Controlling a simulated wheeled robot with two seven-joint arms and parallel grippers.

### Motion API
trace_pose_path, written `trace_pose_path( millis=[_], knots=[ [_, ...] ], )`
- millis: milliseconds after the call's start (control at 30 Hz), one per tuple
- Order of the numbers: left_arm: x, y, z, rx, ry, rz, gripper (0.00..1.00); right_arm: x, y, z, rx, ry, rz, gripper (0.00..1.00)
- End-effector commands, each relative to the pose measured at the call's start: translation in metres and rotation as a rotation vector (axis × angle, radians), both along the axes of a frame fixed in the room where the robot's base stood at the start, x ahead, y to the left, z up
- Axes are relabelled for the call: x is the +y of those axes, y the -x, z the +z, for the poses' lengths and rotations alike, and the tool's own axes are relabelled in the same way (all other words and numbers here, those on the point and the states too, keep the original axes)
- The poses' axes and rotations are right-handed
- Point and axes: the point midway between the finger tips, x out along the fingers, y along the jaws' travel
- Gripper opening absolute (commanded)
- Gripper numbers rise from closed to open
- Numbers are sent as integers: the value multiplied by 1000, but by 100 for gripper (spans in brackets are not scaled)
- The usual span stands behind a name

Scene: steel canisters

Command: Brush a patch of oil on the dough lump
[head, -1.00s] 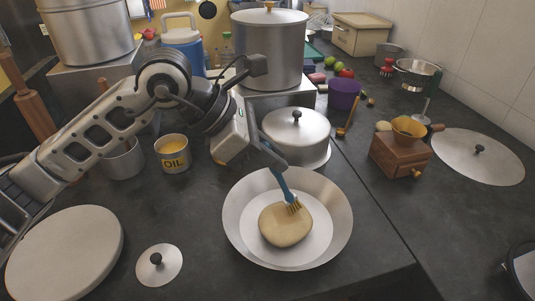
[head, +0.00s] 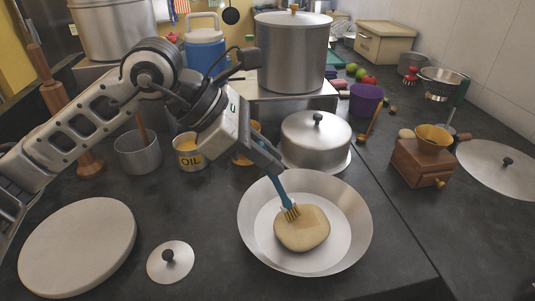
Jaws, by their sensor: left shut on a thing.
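The dough lump (head: 303,232) lies in a wide steel bowl (head: 352,199) near the counter's front edge. My left gripper (head: 270,168) is shut on the handle of a blue brush (head: 280,190). The brush points down, and its yellowish bristles meet the upper left of the dough. A slightly yellower area shows on the dough's top. The oil tin (head: 189,152), labelled OIL, stands to the left behind the bowl. My right gripper is not in view.
A lidded pot (head: 316,142) stands close behind the bowl. A small lid (head: 170,262) and a large pale disc (head: 78,246) lie to the left. A wooden grinder (head: 420,165) stands to the right. Bare counter lies right of the bowl.

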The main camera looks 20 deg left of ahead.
Motion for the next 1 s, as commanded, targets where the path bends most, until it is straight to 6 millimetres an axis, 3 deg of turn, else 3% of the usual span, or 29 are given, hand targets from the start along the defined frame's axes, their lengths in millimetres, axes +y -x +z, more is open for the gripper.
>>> trace_pose_path(
  millis=[33,500,1000],
  knots=[
    [0,0,8,-2,0,0,0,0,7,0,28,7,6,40],
    [0,0,54,-1,1,1,0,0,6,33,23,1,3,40],
    [0,0,64,-1,1,1,0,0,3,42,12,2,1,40]
  ],
)
